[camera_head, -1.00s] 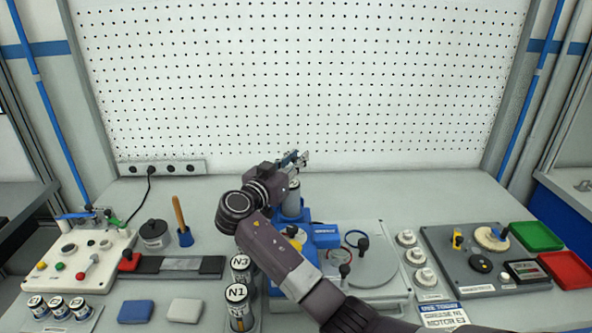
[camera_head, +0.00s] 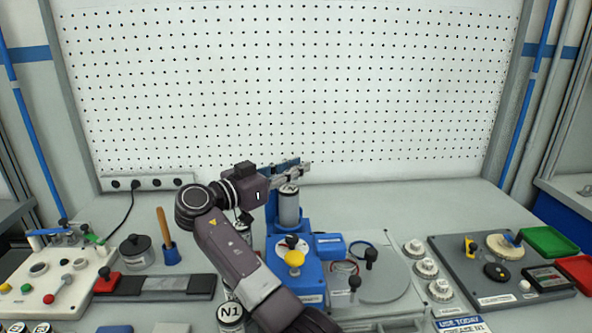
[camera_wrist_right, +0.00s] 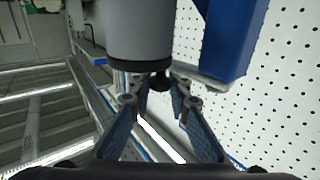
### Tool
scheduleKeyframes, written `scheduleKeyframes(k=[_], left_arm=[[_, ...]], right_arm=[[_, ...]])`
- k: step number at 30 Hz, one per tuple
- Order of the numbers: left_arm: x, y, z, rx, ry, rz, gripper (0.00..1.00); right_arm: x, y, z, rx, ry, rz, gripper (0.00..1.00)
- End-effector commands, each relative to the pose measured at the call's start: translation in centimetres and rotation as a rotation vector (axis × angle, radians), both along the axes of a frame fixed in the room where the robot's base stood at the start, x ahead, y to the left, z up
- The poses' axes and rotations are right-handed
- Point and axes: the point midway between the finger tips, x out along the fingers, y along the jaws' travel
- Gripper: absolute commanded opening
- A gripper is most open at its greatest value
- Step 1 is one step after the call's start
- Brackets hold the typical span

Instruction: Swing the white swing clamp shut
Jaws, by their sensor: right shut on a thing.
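My right gripper (camera_head: 303,172) is at the top of a grey cylinder (camera_head: 289,208) that stands at a blue press-like stand (camera_head: 272,210). In the right wrist view the grey cylinder (camera_wrist_right: 154,35) has a short black knob (camera_wrist_right: 160,82) at its dark end. The fingers (camera_wrist_right: 158,92) are shut on that knob, as far as the picture shows. I cannot pick out the white swing clamp for sure; small levers show on the white board (camera_head: 70,285) at the left. My left gripper is not in view.
A perforated wall (camera_head: 300,90) stands close behind.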

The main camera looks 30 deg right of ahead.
Motion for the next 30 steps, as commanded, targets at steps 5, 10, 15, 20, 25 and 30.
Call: scheduleKeyframes(k=[5, 10, 15, 20, 25, 30], left_arm=[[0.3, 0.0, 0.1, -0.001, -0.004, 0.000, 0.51], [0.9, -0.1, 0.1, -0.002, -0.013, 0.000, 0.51], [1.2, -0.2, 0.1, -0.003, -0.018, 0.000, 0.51], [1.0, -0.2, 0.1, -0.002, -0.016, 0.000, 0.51], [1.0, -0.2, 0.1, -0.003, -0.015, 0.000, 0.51], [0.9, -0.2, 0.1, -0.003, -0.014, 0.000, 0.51]], right_arm=[[0.0, 0.1, 0.3, -0.003, -0.005, 0.003, 0.00], [0.0, 0.1, 0.3, -0.002, -0.004, 0.003, 0.30], [0.0, 0.0, 0.2, -0.002, -0.002, 0.002, 0.33], [0.0, 0.0, 0.3, 0.000, -0.003, 0.002, 0.33], [0.0, 0.0, 2.3, -0.001, -0.007, 0.002, 0.33], [0.0, 0.1, 5.7, 0.000, -0.009, 0.002, 0.33]])
